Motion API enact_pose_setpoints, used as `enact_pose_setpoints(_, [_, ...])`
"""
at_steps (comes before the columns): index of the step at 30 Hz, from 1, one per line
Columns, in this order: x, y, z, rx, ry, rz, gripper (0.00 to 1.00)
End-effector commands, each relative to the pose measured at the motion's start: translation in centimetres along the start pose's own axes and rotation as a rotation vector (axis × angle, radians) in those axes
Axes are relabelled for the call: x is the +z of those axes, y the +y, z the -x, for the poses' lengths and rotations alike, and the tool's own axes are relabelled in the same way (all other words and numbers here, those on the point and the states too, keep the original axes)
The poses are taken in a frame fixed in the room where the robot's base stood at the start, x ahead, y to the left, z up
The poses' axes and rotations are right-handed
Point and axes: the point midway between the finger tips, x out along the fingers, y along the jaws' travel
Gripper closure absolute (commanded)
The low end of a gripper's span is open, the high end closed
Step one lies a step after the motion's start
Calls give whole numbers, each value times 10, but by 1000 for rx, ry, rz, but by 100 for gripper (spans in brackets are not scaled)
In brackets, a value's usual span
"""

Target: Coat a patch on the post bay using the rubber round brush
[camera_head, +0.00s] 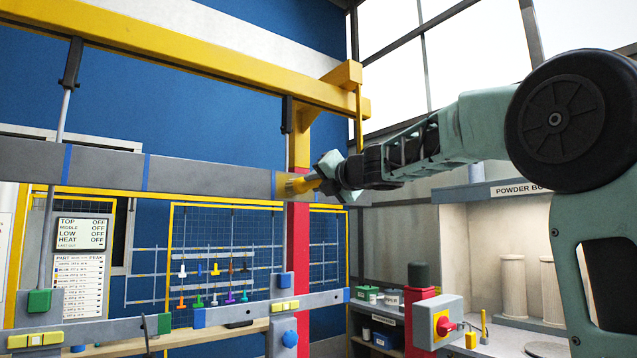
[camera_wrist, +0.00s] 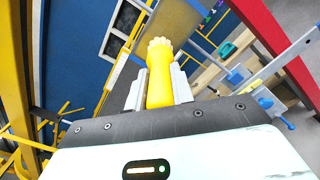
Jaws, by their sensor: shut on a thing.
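The yellow round brush (camera_wrist: 159,85) is held between the two pale fingers of my gripper (camera_wrist: 158,92), its ribbed tip pointing away from me. In the head view my gripper (camera_head: 325,176) is at the right end of a long grey beam, and the brush (camera_head: 300,185) points left at the beam's face. The beam (camera_head: 210,178) is split into bays by blue bands; its right end is by the red and yellow post (camera_head: 298,230).
A yellow rail (camera_head: 180,55) runs above the beam, with a hanger (camera_head: 70,65) at left. Below are a rack of small coloured parts (camera_head: 215,268) and a lower grey bar (camera_head: 260,310). A switch box (camera_head: 437,322) and powder booth (camera_head: 510,260) stand at right.

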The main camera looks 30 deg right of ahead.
Motion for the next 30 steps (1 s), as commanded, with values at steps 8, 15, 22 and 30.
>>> enact_pose_setpoints(8, [0,0,-6,0,0,0,100])
enact_pose_setpoints(15, [0,0,-10,0,-1,0,100])
enact_pose_setpoints(22, [0,0,-14,0,-1,0,100])
enact_pose_setpoints(30, [3,-2,-14,-1,-1,0,100])
